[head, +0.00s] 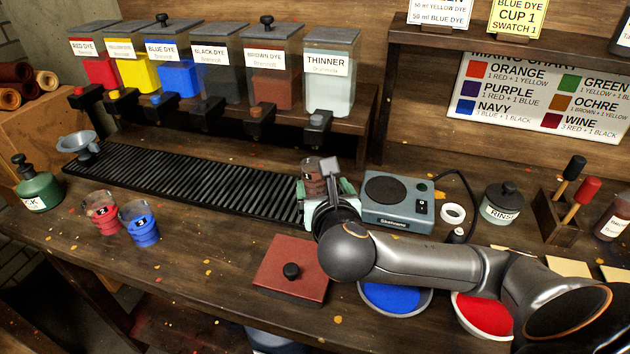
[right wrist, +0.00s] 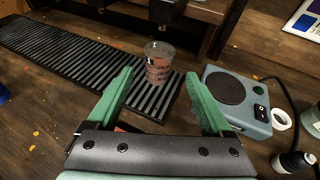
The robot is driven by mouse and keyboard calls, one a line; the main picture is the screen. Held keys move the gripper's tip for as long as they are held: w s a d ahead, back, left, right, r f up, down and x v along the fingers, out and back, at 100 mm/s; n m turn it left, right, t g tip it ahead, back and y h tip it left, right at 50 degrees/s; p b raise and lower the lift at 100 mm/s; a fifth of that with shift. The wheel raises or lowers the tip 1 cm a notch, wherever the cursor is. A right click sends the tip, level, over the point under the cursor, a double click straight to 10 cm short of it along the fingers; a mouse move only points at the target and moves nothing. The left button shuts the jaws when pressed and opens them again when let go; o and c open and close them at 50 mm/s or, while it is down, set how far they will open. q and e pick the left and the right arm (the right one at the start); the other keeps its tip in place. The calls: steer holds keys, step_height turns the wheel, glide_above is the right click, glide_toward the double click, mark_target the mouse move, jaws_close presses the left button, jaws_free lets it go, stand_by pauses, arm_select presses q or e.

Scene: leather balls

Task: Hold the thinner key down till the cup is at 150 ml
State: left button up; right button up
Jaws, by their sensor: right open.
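The thinner tank (head: 332,80) is the rightmost on the shelf, holding pale liquid. Its key (head: 317,120) is a grey knob on the black tap below. A clear cup (head: 312,177) with reddish-brown contents and markings stands on the right end of the black grate; it also shows in the right wrist view (right wrist: 158,66). I cannot read its level. My right gripper (right wrist: 157,80) is open, its green fingers spread on the near side of the cup, the cup showing between the tips and apparently untouched. In the head view the gripper (head: 324,194) partly hides the cup. My left gripper is out of view.
A stirrer plate (head: 398,203) stands right of the grate (head: 180,180). Red (head: 103,213) and blue (head: 139,224) cups stand at front left. A red-brown lidded box (head: 290,271) and dye bowls (head: 396,299) lie near the front edge. Other dye tanks line the shelf.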

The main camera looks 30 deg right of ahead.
jaws_close()
stand_by(0.5)
stand_by(0.8)
